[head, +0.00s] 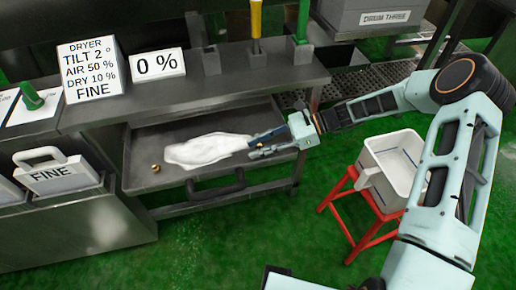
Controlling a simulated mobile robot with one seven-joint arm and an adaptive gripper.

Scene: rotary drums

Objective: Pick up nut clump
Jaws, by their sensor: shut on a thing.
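My gripper (257,146) reaches from the right over the open dark tray (150,140) under the bench. A small brown lump (155,168), which may be a nut clump, lies in the left part of the tray, apart from my gripper.
The bench top (200,92) overhangs the tray's back. A dark handle (215,186) is on the tray's front. A white bin (392,168) stands on a red stool (350,215) at right. A box marked FINE (58,176) is at left. Green floor is clear in front.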

